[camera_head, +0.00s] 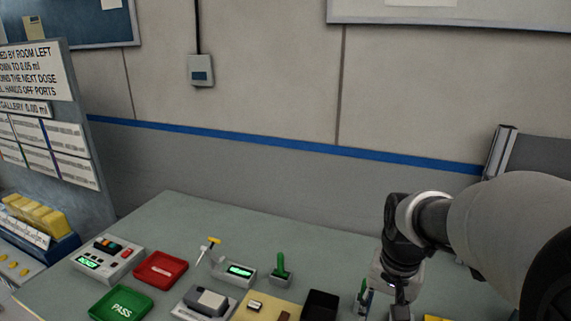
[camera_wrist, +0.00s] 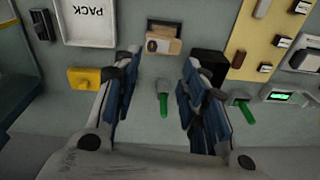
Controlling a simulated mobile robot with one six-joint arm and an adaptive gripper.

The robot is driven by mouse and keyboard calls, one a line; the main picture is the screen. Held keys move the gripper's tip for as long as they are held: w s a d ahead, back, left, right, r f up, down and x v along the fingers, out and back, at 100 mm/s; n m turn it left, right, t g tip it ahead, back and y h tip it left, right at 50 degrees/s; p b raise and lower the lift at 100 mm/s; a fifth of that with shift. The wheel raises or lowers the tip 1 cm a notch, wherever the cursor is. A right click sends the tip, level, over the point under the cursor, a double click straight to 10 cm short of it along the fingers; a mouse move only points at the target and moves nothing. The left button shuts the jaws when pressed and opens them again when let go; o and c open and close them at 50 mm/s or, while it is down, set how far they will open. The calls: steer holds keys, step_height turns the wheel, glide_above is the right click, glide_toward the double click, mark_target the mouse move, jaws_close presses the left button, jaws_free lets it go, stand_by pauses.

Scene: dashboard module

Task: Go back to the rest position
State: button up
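My gripper (camera_wrist: 162,64) is open in the wrist view, its two blue-padded fingers wide apart. A small green-handled piece (camera_wrist: 163,101) shows between the fingers, with a visible gap on both sides, so neither finger touches it. In the head view my gripper (camera_head: 396,288) points down over the right part of the bench, and its fingertips are cut off or hard to make out there. My arm comes in from the right edge and hides part of the bench.
On the bench (camera_head: 180,211) stand a red tray (camera_head: 160,268), a green PASS tray (camera_head: 121,304), a black bin (camera_head: 320,305) and another green-handled piece (camera_head: 281,268). The wrist view shows a white PACK tray (camera_wrist: 90,38) and a yellow block (camera_wrist: 84,78). Open air lies above the bench.

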steer(key=s+a+r+n+t, duration=0.1)
steer(key=s+a+r+n, duration=0.2)
steer(key=s, duration=0.5)
steer(key=s+a+r+n+t, duration=0.2)
steer(key=s+a+r+n, duration=0.1)
steer(key=s, duration=0.6)
steer(key=shift+r, duration=0.2)
steer(key=shift+a, duration=0.1)
steer(key=shift+c, duration=0.7)
